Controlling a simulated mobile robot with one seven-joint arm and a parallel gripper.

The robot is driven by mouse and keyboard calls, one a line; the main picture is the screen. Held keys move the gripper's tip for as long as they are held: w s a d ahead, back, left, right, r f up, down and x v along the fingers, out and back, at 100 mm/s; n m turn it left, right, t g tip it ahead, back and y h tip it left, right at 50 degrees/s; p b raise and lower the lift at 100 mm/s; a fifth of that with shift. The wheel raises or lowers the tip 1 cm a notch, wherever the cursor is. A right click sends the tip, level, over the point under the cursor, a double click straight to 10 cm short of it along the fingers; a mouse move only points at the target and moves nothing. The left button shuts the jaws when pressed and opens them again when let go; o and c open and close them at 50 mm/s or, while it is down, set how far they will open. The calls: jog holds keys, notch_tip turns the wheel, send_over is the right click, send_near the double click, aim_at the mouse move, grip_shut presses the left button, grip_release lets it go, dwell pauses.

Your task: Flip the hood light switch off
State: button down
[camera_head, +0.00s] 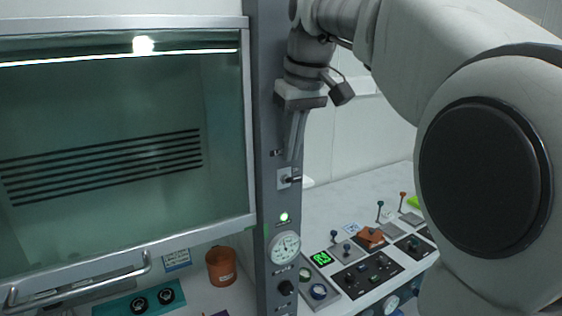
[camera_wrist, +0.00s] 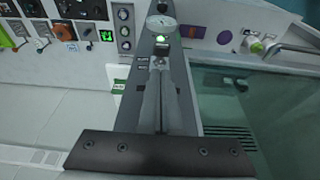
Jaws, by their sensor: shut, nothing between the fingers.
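The hood light switch (camera_head: 287,179) is a pale plate with a dark lever on the grey post (camera_head: 266,120) beside the hood. My gripper (camera_head: 293,157) is shut and empty, pointing down just above the switch in the head view. In the wrist view, my fingertips (camera_wrist: 158,64) lie close to the dark switch lever (camera_wrist: 161,50), which they partly cover. I cannot tell whether they touch. A green lamp (camera_head: 283,217) glows below the switch. The hood's light strip (camera_head: 120,57) is bright along the top of the glass sash (camera_head: 110,130).
A round gauge (camera_head: 285,247) and a black knob (camera_head: 286,287) sit lower on the post. A bench with control panels (camera_head: 366,277) and small levers lies to the right. An orange cup (camera_head: 221,266) stands left of the post.

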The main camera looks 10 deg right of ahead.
aim_at(294, 179)
jog(key=shift+s+d+f, duration=0.2)
jog(key=shift+s+f, duration=0.4)
jog(key=shift+f, duration=0.35)
jog(key=shift+f+b, duration=0.1)
jog(key=shift+b, duration=0.2)
jog(key=shift+f+b, duration=0.1)
jog(key=shift+b, duration=0.2)
jog(key=shift+s+t, duration=0.1)
jog(key=shift+t, duration=0.2)
